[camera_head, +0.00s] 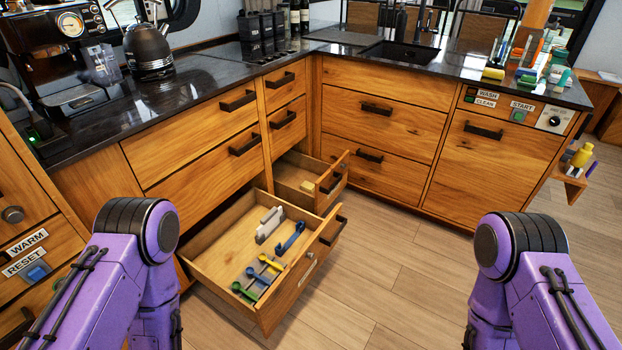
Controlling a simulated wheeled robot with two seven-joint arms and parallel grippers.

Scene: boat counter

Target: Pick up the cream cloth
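A small pale yellow item (308,186) lies in the smaller open drawer (290,172) at the corner of the cabinets. It may be the cream cloth, but it is too small to tell. No other clear cream cloth shows. Purple links of both my arms stand at the lower left and lower right. Both grippers are out of the picture, so their state is hidden.
A larger open drawer (215,248) juts out in front, holding colored measuring spoons (262,274) and a grey-white item (269,224). The dark counter (200,80) carries a coffee machine, a kettle (149,50) and cleaning things. The wood floor (400,270) is clear at center.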

